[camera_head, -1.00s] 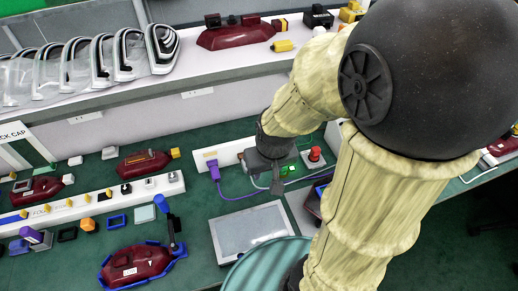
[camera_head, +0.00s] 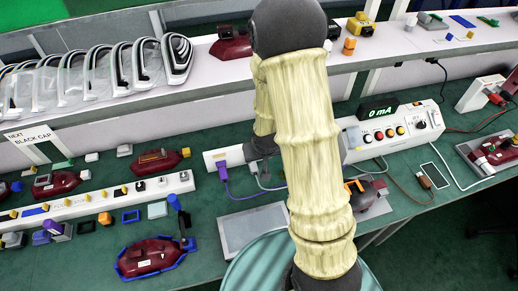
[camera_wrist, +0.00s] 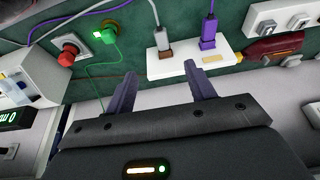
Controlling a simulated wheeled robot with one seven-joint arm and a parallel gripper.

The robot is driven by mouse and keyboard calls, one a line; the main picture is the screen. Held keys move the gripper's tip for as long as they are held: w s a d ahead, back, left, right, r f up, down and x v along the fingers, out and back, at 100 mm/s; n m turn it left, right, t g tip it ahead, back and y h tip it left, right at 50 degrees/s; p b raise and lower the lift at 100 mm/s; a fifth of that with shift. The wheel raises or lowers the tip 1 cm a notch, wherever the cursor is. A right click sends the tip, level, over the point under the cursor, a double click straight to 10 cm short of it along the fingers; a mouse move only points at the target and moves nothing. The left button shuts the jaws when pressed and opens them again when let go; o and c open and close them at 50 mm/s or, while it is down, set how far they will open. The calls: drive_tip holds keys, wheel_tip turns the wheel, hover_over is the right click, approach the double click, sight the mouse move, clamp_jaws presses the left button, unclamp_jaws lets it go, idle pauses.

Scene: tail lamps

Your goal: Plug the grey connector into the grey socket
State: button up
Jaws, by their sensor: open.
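In the wrist view the grey connector (camera_wrist: 162,39), on a grey cable, stands at the white socket strip (camera_wrist: 185,66), beside the purple connector (camera_wrist: 208,34). A brownish-grey piece sits just below it; I cannot tell whether it is the grey socket or whether the connector is seated. My gripper (camera_wrist: 158,75) is open and empty, its two dark fingers apart and pointing toward the strip. My arm hides most of the gripper there.
A red button (camera_wrist: 68,54) and a green plug (camera_wrist: 104,36) with a green cable lie left in the wrist view. A meter box (camera_head: 390,133) stands right of my arm. A flat grey panel (camera_head: 253,225) lies in front of the strip. Red lamps (camera_head: 155,257) lie left.

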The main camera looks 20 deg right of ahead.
sight(255, 171)
drive_tip(key=shift+x, duration=0.75)
drive_tip(key=shift+w, duration=0.2)
drive_tip(key=p+x, duration=0.3)
drive_tip(key=x, duration=1.4)
drive_tip(key=shift+w+p, duration=0.25)
drive_tip(key=shift+p, duration=0.1)
drive_tip(key=shift+c, duration=0.2)
drive_tip(key=c, duration=1.1)
drive_tip(key=shift+c, duration=0.2)
drive_tip(key=shift+s, duration=0.25)
drive_tip(key=shift+s, duration=0.35)
